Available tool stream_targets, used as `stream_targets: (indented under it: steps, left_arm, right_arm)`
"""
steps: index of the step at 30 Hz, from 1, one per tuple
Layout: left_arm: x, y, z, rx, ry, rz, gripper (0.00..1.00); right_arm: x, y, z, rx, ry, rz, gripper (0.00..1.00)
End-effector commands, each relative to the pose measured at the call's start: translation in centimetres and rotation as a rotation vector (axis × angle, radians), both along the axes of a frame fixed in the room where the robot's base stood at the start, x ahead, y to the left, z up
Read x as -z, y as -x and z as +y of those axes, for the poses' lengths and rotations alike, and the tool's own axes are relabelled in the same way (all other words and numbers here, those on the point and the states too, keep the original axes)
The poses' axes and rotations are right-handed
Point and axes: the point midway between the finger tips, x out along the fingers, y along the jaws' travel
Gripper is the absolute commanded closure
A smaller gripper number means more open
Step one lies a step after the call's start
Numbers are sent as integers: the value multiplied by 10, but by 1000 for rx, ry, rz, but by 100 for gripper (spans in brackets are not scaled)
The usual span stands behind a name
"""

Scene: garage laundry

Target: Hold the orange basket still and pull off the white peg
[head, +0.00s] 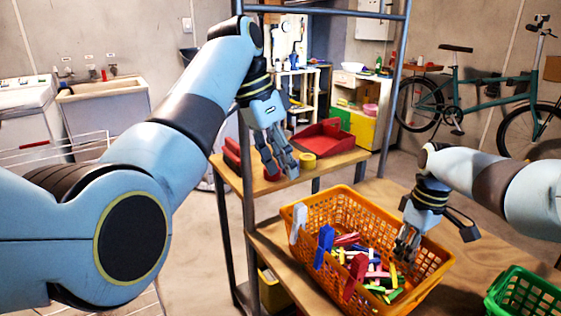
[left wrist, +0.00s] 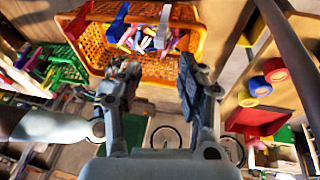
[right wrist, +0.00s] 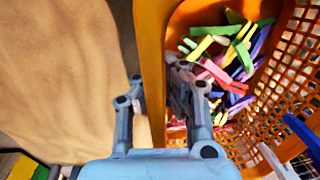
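The orange basket (head: 425,285) stands on the wooden shelf and holds a heap of coloured pegs. The white peg (head: 298,222) is clipped upright on its left rim, beside a blue peg (head: 324,245) and a red peg (head: 355,277). The white peg also shows in the left wrist view (left wrist: 163,27) and at the bottom of the right wrist view (right wrist: 278,163). My left gripper (head: 280,162) is open and empty, above and behind the white peg, apart from it.
A green basket (head: 526,294) stands at the lower right. A higher wooden shelf behind carries a red bin (head: 322,141) and a yellow roll (head: 308,161). A dark rack post (head: 246,210) rises left of the orange basket. Bare board lies right of the basket.

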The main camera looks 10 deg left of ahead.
Motion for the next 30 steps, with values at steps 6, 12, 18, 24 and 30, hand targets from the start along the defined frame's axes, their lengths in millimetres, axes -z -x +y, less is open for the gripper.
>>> stream_targets:
  steps: [6, 12, 18, 24, 30]
  left_arm:
    - [18, 0, -7, 5, 2, 2, 62]
    - [43, -1, -15, 3, 1, 2, 62]
    - [68, -2, -24, 2, 0, 3, 62]
    - [89, -3, -31, 3, 0, 2, 62]
    - [100, -4, -35, 3, 0, -1, 62]
  right_arm:
    - [0, 0, 0, 0, 0, 0, 100]
    - [0, 0, 0, 0, 0, 0, 100]
    - [0, 0, 0, 0, 0, 0, 100]
    - [0, 0, 0, 0, -1, -1, 100]
    - [0, 0, 0, 0, -1, -1, 100]
